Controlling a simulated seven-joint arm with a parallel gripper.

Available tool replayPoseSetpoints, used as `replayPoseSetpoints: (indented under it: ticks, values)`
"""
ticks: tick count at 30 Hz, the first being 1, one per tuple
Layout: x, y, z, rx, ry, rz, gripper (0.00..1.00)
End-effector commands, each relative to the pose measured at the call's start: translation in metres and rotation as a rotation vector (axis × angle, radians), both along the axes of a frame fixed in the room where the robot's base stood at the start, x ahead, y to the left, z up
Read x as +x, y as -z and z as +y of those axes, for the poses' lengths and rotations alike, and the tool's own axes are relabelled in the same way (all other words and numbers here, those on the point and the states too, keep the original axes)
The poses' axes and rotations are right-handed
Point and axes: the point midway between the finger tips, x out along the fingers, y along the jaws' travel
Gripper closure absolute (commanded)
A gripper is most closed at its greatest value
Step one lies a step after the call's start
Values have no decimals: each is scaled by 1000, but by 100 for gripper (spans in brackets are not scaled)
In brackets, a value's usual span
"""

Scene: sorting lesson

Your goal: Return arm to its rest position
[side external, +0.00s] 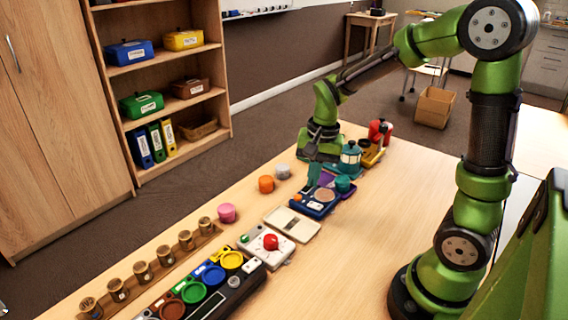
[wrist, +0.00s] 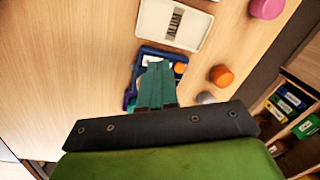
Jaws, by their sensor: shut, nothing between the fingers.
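My gripper (side external: 314,182) is green with teal fingers and points down over the table, above or just behind the blue tray (side external: 311,210). In the wrist view its teal fingers (wrist: 158,68) are together with nothing between them, and they cover much of the blue tray (wrist: 142,57). The arm reaches out from its base at the right over the far part of the table. I cannot tell the exact height of the fingertips above the tray.
A teal lantern-like pot (side external: 350,158) and a red canister (side external: 376,131) stand close behind my gripper. Orange (side external: 266,184), grey (side external: 283,171) and pink (side external: 227,213) cylinders stand left. A cream tray (side external: 276,217) and red-button box (side external: 283,256) lie nearer. The table's right side is clear.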

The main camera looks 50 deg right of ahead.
Motion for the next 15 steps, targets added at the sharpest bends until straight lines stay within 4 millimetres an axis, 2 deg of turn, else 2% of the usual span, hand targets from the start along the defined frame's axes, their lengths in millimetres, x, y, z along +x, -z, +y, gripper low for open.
replayPoseSetpoints:
  ticks: [1,9,15]
  values:
    - [-7,-12,10,3,-76,-47,100]
    - [-53,-72,60,-47,-506,-332,100]
    - [-85,-100,83,-121,-667,-509,100]
